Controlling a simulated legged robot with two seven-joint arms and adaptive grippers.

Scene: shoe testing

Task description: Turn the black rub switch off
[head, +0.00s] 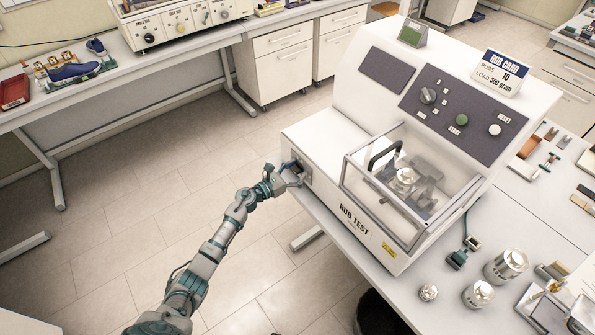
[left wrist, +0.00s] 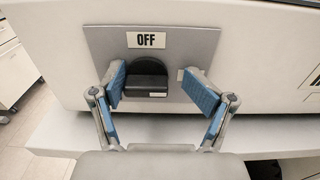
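My left gripper (head: 291,174) is at that side of the machine. In the left wrist view the left gripper (left wrist: 158,90) is open, its blue-padded fingers on either side of the switch. The left finger is close against the switch, contact unclear; a gap shows at the right finger. In the head view the gripper largely hides the switch. My right gripper is not seen.
The machine stands on a white table with metal weights (head: 505,264) and a small dark green piece (head: 460,256) to the right. A clear cover (head: 410,180) fronts the machine. A bench with a blue shoe (head: 75,71) stands at upper left. The floor between is clear.

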